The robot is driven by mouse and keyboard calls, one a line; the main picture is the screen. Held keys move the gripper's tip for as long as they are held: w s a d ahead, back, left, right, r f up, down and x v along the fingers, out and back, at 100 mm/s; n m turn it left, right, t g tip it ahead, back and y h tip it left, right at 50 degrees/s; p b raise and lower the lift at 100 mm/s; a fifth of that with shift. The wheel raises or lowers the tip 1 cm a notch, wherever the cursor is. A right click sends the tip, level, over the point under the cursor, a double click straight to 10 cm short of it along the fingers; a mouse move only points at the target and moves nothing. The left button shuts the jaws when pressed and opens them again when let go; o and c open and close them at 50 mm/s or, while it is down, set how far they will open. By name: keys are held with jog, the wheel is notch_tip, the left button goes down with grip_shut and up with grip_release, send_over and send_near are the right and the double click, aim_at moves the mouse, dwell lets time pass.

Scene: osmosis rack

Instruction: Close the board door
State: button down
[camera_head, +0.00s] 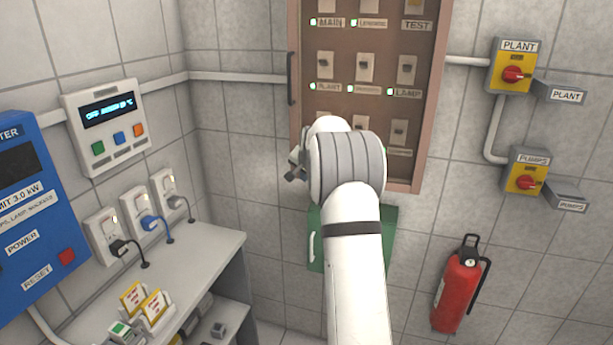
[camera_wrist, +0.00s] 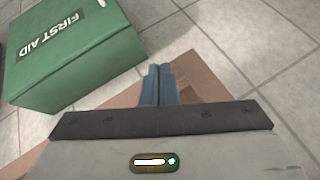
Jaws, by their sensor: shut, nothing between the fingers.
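The board (camera_head: 340,36) is on the back wall, with rows of labelled switches and small green lights. Its door (camera_head: 426,100) is a brown frame with a tinted pane in front of the switches and a dark upright handle (camera_head: 291,78) at its left edge. I cannot tell whether the door sits flush. My gripper (camera_head: 293,172) is at the board's lower left, below the handle and mostly hidden by my wrist. In the wrist view the blue fingers (camera_wrist: 158,72) are together and empty, with a brown frame corner (camera_wrist: 205,82) close behind; contact is unclear.
A green first aid box (camera_wrist: 75,50) is on the wall below the board, partly behind my arm. A fire extinguisher (camera_head: 459,285) and isolator switches (camera_head: 513,68) are at right. A shelf (camera_head: 195,262) with small items and a blue meter (camera_head: 35,210) are at left.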

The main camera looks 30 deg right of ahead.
jog(key=w+d, duration=0.1)
jog(key=w+d+p, duration=0.1)
jog(key=shift+w+d+r, duration=0.1)
jog(key=shift+d+r, duration=0.2)
jog(key=shift+d, duration=0.05)
jog(key=shift+d+r, duration=0.1)
jog(key=s+a+r+b, duration=0.3)
jog(key=a+r+b, duration=0.1)
jog(key=a+r, duration=0.3)
jog(key=a, duration=0.2)
jog(key=shift+s+a+r, duration=0.15)
jog(key=shift+s+a, duration=0.2)
